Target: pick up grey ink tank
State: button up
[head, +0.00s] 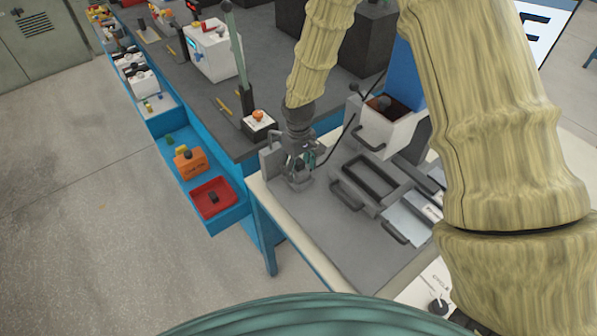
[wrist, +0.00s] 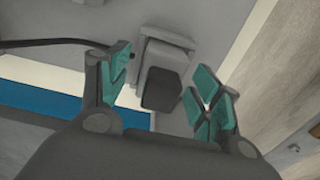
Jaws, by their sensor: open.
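A grey block-shaped tank with a darker grey cap, apparently the grey ink tank (wrist: 168,56), sits on the grey worktop and shows between my fingers in the wrist view. In the head view its grey body (head: 300,184) is partly hidden below my gripper. My gripper (head: 300,168) points down over it near the worktop's left edge. In the wrist view my gripper (wrist: 160,76) is open, with teal finger pads on both sides of the tank. I see no clear contact, and the exact height gap cannot be told.
A white bin with a handle (head: 388,132) and a grey handled frame (head: 368,182) stand right of my gripper. A dark cable runs close by. A blue-edged bench with a lever (head: 236,52) stands behind. An open blue drawer holds a red tray (head: 228,208).

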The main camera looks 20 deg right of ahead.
jog(key=c, duration=1.2)
jog(key=shift+r, duration=0.1)
